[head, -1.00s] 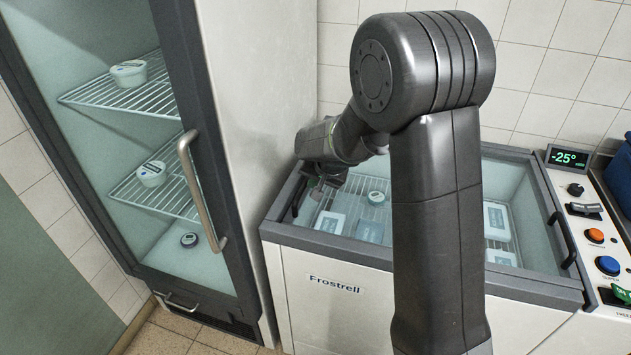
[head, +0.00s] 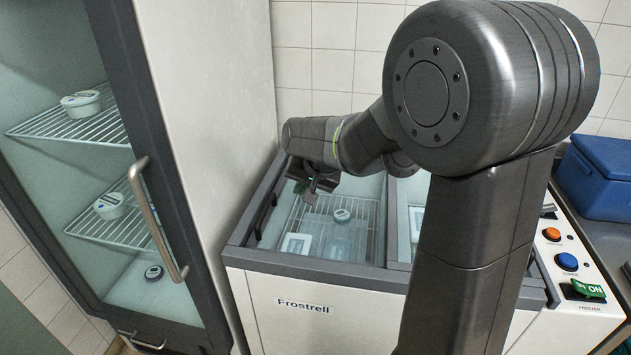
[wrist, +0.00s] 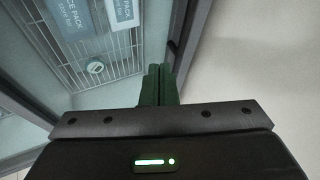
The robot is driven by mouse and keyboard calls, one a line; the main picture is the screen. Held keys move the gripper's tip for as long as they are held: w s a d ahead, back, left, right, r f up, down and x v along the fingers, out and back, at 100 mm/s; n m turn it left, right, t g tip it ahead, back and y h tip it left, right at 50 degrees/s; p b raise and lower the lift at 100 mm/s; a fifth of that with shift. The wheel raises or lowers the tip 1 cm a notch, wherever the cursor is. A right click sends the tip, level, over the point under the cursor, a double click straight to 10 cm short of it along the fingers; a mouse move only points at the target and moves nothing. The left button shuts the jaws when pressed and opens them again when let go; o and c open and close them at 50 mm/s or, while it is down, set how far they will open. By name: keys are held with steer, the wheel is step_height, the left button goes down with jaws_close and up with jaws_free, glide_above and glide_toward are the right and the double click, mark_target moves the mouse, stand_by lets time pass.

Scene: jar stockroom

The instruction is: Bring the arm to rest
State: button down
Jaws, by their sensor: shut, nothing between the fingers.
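My gripper (head: 318,188) hangs over the back left part of the chest freezer (head: 290,263), near its left rim. In the wrist view my gripper (wrist: 160,72) has its two green fingers together, with nothing between them. My arm rises in front of the freezer and bends back and left toward it, hiding much of the freezer's right part.
Inside the freezer a wire rack holds a white-lidded jar (head: 342,215) and ice packs (head: 296,244). The glass-door fridge (head: 160,215) with several jars stands close at left. At right are a blue cool box (head: 600,178) and the control panel's green ON switch (head: 584,290).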

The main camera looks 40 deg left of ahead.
stand_by(0.4)
glide_toward(279, 222)
steer(key=shift+w+a, duration=1.1)
steer(key=shift+w, duration=0.1)
steer(key=shift+s+a+f+p, duration=0.2)
steer(key=shift+s+a, duration=0.1)
steer(key=shift+a, duration=0.3)
steer(key=shift+s+a+f+p, duration=0.2)
steer(key=shift+s+a, duration=0.1)
steer(key=shift+a, duration=0.25)
steer(key=shift+s+a+f+p, duration=0.2)
steer(key=shift+s+a, duration=0.1)
steer(key=shift+a, duration=0.3)
